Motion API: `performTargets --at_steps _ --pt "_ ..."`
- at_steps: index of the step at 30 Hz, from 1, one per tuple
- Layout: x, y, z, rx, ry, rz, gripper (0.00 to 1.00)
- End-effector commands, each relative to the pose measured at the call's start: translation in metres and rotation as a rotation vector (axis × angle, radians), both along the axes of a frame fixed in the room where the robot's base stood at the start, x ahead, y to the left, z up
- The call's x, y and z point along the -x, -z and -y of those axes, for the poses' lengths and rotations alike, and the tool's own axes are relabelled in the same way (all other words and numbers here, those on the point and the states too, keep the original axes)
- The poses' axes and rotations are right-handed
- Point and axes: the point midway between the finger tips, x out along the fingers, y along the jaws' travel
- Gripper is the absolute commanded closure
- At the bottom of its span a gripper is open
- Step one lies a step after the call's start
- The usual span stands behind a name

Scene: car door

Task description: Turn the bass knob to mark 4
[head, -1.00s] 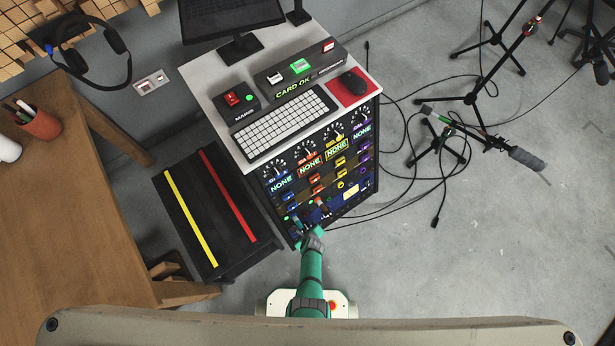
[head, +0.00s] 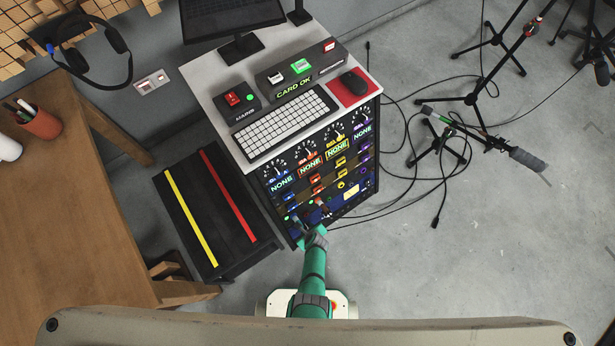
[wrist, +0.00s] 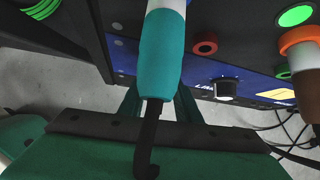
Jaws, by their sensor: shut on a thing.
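In the head view, my gripper (head: 315,231) is at the lower front of the rack (head: 258,196), against its bottom rows. In the wrist view, its two green fingers reach toward a blue panel strip (wrist: 122,62). They are shut on what looks like the bass knob. The knob, its pointer and the fingertips are hidden behind a teal plug (wrist: 162,62) with a black cable. Mark 4 cannot be read. Another black knob (wrist: 224,89) with a white mark sits on the strip, right of the fingers.
An orange and brown plug (wrist: 303,50) sticks out at the right, close to the hand. A red socket ring (wrist: 205,44) is between the plugs. A black step (head: 200,215) stands left of the rack. Cables lie on the floor at right.

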Motion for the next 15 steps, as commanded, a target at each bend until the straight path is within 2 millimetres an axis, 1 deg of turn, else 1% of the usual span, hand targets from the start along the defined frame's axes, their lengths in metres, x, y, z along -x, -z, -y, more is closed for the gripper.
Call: performTargets --at_steps 9,15 --pt "-0.0013 0.0002 0.0045 -0.167 0.079 -0.121 0.92" --pt "-0.0020 0.0003 0.0050 -0.236 0.108 -0.173 0.92"
